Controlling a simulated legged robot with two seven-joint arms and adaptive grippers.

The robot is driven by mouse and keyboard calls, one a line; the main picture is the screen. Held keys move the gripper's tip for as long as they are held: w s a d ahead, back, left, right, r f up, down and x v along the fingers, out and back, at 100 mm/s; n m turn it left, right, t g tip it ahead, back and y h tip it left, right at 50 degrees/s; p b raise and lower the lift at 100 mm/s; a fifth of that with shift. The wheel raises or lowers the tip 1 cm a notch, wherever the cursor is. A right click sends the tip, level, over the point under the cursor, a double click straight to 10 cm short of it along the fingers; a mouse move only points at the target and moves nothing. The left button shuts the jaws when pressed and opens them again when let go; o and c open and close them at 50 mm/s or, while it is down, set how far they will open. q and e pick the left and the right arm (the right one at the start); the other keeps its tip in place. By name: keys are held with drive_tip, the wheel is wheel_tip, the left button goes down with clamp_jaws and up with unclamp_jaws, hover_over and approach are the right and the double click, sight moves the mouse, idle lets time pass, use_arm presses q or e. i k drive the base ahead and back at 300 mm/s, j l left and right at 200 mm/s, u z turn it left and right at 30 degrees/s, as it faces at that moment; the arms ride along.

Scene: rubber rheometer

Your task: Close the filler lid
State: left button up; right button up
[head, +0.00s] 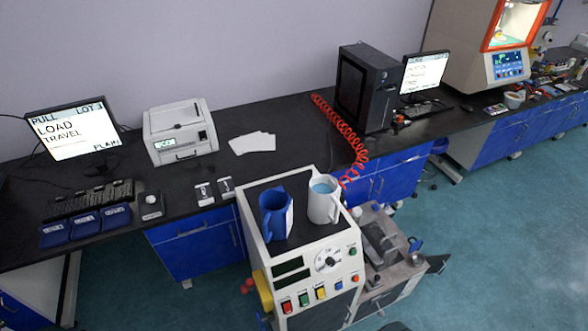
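No part is clearly recognisable as the filler lid, so I cannot tell whether it is open or shut. A light-coloured machine (316,262) with a dial and coloured buttons stands at the front centre. A blue jug (275,216) and a white jug (324,203) with blue contents stand upright on its black top. A grey metal unit (384,262) with a dark raised part and a blue-tipped part adjoins its right side. Neither of my grippers is in view.
A long black bench (270,113) runs behind, holding a white printer-like device (180,133), a monitor (72,132) and a black computer tower (367,88). A red coiled hose (343,133) hangs behind the machine. Green floor (480,240) is clear at the right.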

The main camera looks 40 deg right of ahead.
sight(414, 245)
drive_tip(key=z, duration=3.2)
drive_tip(key=i+z, duration=0.2)
drive_tip(key=i, duration=3.45)
drive_tip(key=i+u, duration=0.25)
drive_tip(key=u, duration=0.25)
drive_tip(key=i+l+u, duration=0.2)
drive_tip(key=u, duration=0.25)
drive_tip(key=i+l+u, duration=0.25)
drive_tip(key=u, duration=0.25)
